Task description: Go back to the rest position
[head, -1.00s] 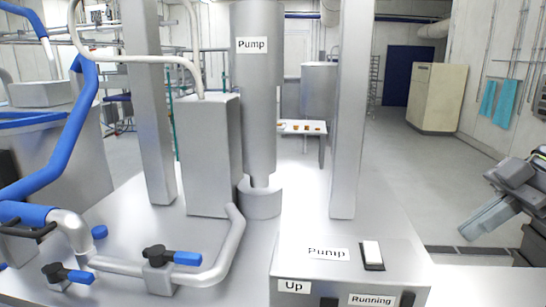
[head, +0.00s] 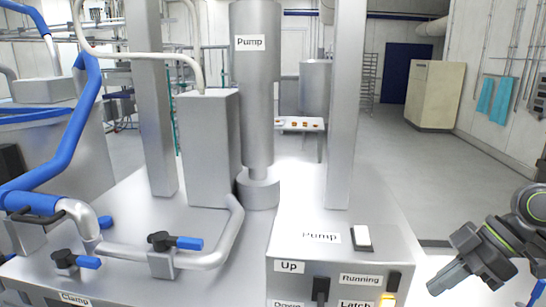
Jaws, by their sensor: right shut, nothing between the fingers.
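My right gripper (head: 440,283) is at the lower right of the head view, its arm coming in from the right edge. Its fingers are closed with nothing between them. It points down and left, to the right of the control box (head: 398,243), with a visible gap between them. My left gripper is not in view.
The box carries "Pump", "Up", "Running" and "Latch" labels, a white rocker switch (head: 361,237), black switches and a lit yellow lamp (head: 387,300). A metal pump column (head: 257,110), posts and pipes with blue-handled valves (head: 188,243) stand left of it. Open floor lies behind right.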

